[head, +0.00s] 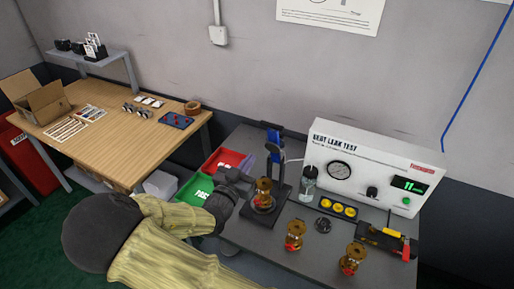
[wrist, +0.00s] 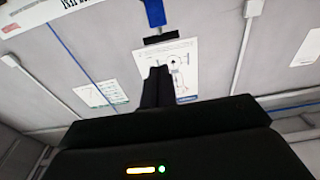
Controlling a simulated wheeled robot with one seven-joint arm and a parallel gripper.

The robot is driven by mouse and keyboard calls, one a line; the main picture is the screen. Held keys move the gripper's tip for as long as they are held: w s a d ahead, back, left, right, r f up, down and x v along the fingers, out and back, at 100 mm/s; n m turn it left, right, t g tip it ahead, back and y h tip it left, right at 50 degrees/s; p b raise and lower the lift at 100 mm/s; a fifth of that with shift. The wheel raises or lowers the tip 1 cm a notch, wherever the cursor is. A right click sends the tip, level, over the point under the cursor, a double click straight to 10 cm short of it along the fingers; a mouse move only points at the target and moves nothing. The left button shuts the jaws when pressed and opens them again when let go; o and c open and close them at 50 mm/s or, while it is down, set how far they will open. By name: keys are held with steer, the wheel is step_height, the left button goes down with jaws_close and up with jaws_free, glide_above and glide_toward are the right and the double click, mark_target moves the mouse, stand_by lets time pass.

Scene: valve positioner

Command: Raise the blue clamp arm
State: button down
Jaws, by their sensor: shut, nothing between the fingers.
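The blue clamp arm (head: 274,143) shows as a narrow, upright-looking blue piece at the top of the black clamp stand (head: 281,180). A brass valve (head: 264,186) sits on the stand's base below it. In the wrist view, a blue bar with a black end piece (wrist: 155,13) shows at the top, beyond my fingertips. My gripper (head: 245,178) is left of the stand, close to the brass valve; its fingertips are hard to make out there. In the wrist view, my gripper (wrist: 157,85) has its fingers together and empty, apart from the blue bar in the picture.
The leak test box (head: 375,165) stands right of the stand. Two more brass valves (head: 295,235) (head: 352,259) stand in front. A red bin (head: 222,161) and a green bin (head: 195,192) are to the left. A red-handled tool (head: 406,249) lies at the right.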

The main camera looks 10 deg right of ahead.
mark_target(272, 126)
steer(key=p+x, duration=0.5)
steer(key=x, duration=0.7)
steer(key=shift+w+d+p, duration=0.1)
steer(key=shift+d+p, duration=0.05)
steer(key=shift+p, duration=0.2)
steer(key=shift+w+d, duration=0.25)
steer(key=shift+w, duration=0.15)
steer(key=shift+w+d, duration=0.1)
steer(key=shift+w+d+r+g+y, duration=0.35)
steer(key=shift+w+d+g, duration=0.1)
steer(key=shift+w, duration=0.25)
steer(key=shift+s, duration=0.15)
steer(key=shift+a, duration=0.1)
